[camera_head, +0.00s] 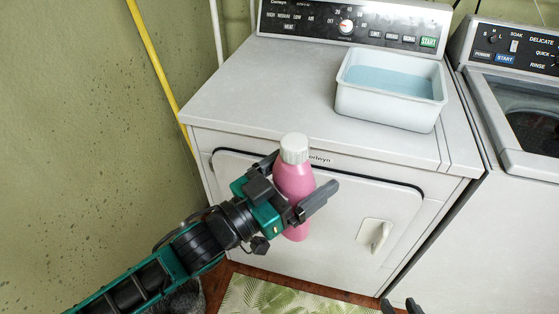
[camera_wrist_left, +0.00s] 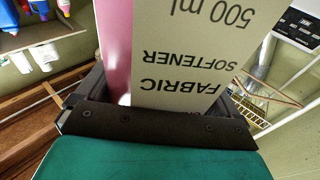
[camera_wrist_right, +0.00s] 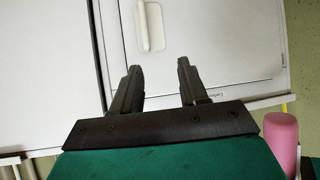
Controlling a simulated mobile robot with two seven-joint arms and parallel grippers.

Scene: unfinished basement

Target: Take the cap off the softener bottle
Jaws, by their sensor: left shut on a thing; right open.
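The softener bottle (camera_head: 293,182) is pink and roughly upright, held in the air in front of the dryer. Its white cap (camera_head: 294,147) is on its top. My left gripper (camera_head: 302,190) is shut around the bottle's body, below the cap. In the left wrist view the bottle's "FABRIC SOFTENER" label (camera_wrist_left: 195,50) fills the middle; the cap is out of that view. My right gripper (camera_wrist_right: 158,68) is open and empty, facing the dryer front. Only its fingertips (camera_head: 400,307) show at the bottom of the head view. The pink bottle (camera_wrist_right: 281,135) also shows at the right of the right wrist view.
The white dryer (camera_head: 250,85) stands behind the bottle. A white basin (camera_head: 385,108) of bluish liquid sits on its top, whose left part is clear. A washer (camera_head: 510,200) stands at the right. A yellow pole (camera_head: 153,55) leans at the left wall. A leaf-patterned mat (camera_head: 265,298) lies below.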

